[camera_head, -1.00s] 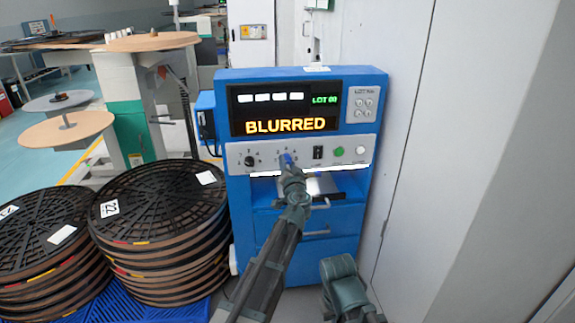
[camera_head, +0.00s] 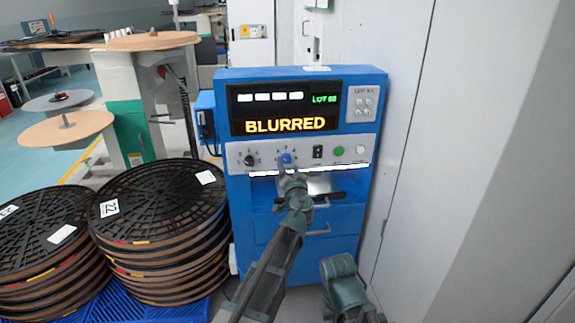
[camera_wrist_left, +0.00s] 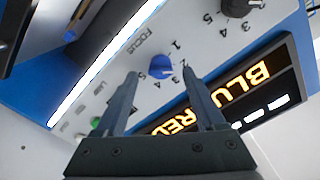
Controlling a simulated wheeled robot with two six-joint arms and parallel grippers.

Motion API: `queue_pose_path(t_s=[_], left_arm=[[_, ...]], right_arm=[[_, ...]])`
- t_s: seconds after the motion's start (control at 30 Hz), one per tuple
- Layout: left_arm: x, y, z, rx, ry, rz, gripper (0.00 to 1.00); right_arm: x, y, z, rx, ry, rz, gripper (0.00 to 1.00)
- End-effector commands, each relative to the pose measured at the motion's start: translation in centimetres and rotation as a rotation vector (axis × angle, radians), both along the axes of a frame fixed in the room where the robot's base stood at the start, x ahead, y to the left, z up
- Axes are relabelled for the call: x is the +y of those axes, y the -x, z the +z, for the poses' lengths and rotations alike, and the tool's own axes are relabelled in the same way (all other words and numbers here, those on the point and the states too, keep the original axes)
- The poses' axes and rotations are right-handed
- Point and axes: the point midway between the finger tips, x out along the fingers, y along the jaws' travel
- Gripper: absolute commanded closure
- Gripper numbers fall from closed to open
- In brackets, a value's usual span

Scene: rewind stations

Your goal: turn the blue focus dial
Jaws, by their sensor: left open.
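The blue focus dial (camera_head: 287,159) sits on the grey control strip of the blue machine, below a screen reading BLURRED. It also shows in the left wrist view (camera_wrist_left: 161,66), beside the word FOCUS and a ring of numbers. My left gripper (camera_head: 291,174) is just below and in front of the dial in the head view. In the wrist view its two fingers (camera_wrist_left: 159,75) are spread, empty, with the dial seen between their tips and apart from them. Part of my right arm shows at the bottom of the head view, with no fingers visible.
A black dial (camera_head: 250,160) is left of the blue one. A black switch (camera_head: 318,152), a green button (camera_head: 338,151) and a white button (camera_head: 360,149) are to its right. Stacked black reels (camera_head: 160,205) stand left of the machine; a pale wall (camera_head: 405,130) is close on the right.

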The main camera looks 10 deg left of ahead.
Motion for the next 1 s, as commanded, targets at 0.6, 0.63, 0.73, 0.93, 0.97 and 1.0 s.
queue_pose_path(t_s=[0.6,0.63,0.73,0.93,0.97,1.0], left_arm=[[-3.0,10.5,0.0,0.000,0.000,0.000,0.29],[-3.0,10.7,0.0,0.001,0.000,0.001,0.29],[-3.1,10.9,0.0,0.000,0.000,0.001,0.29],[-3.2,10.9,0.0,0.000,0.000,0.001,0.29],[-3.2,10.9,0.0,0.000,0.000,0.001,0.29],[-3.2,10.9,0.0,0.000,0.000,0.001,0.29]], right_arm=[[0.0,0.0,0.0,0.000,0.000,0.000,1.00],[0.0,0.0,0.0,0.000,0.000,0.000,1.00],[0.0,0.0,0.0,0.000,0.000,0.000,1.00],[0.0,0.0,0.0,0.000,0.000,0.000,1.00],[0.0,0.0,0.0,0.000,0.000,0.000,1.00],[0.0,0.0,0.0,0.000,0.000,0.000,1.00]])
